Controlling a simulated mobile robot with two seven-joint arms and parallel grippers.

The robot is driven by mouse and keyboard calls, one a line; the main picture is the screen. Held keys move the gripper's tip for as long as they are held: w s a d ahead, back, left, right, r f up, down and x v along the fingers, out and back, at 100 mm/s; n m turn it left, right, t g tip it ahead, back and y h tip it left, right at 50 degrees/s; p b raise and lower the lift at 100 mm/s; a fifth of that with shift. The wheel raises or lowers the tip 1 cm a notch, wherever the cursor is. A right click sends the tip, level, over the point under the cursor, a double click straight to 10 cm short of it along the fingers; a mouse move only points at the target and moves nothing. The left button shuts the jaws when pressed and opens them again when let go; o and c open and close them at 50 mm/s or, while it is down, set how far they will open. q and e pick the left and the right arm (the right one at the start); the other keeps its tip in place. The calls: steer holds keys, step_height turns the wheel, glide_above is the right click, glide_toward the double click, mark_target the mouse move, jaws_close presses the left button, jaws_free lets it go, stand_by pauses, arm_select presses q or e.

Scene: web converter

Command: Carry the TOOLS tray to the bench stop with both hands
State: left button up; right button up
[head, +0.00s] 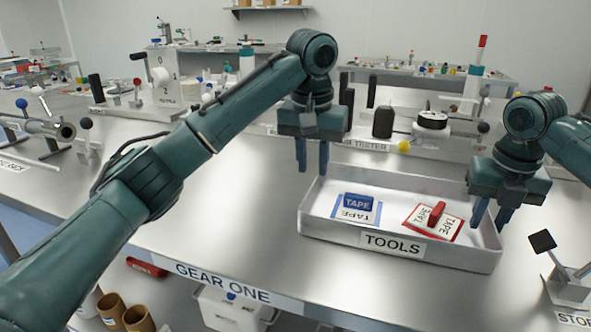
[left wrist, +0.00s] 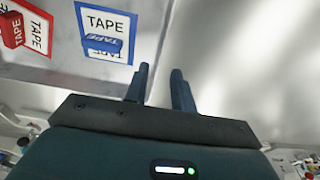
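The grey TOOLS tray (head: 335,228) sits on the bench, its label on the front wall. Inside it are a blue TAPE block (head: 360,203) on a blue-edged card and a red block (head: 437,213) on a red-edged card. My left gripper (head: 313,170) is over the tray's left wall, fingers apart and pointing down. In the left wrist view its fingers (left wrist: 160,85) stand either side of the line of the tray's rim; contact cannot be told. My right gripper (head: 491,226) is at the tray's right wall with its fingers apart. Whether it touches the wall is unclear.
A stand with a black square head (head: 543,241) is right of the tray, near a partly cut-off "STO" label (head: 573,319). A tester with a black-topped dial (head: 432,120) stands behind the tray. The bench is clear left of the tray.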

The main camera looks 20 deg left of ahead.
steer(key=shift+r, duration=0.1)
arm_select(q)
steer(key=r, duration=0.5)
steer(key=shift+s+r, duration=0.15)
steer(key=shift+s, duration=0.15)
arm_select(e)
step_height(320, 180, up, 12)
steer(key=s, duration=0.1)
steer(key=shift+s, duration=0.25)
arm_select(q)
steer(key=shift+r, duration=0.1)
